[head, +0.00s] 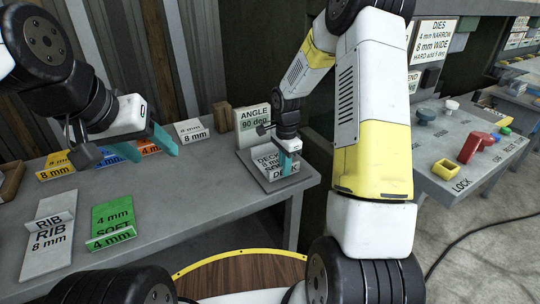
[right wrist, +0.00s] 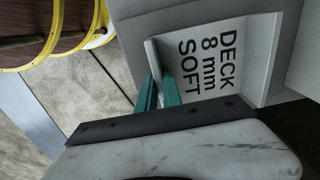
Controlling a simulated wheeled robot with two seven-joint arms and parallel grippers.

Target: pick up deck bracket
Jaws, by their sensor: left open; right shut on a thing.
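The deck bracket (head: 267,157) is a light grey angled piece lettered DECK at the right end of the grey bench. In the right wrist view the deck bracket (right wrist: 212,62) reads DECK 8 mm SOFT. My right gripper (head: 288,166) comes down on it from above. In the right wrist view my right gripper (right wrist: 158,93) has its teal fingers shut on the bracket's thin upright flange. Whether the bracket touches the surface below is unclear. My left gripper (head: 148,147) is open and empty above the bench's left part.
A shallow grey tray (head: 299,180) lies under the deck bracket, with an ANGLE 90 deg sign (head: 254,124) behind. A grey RIB bracket (head: 48,246), a green bracket (head: 112,220) and several other brackets lie left. A second bench (head: 440,184) with coloured knobs stands right.

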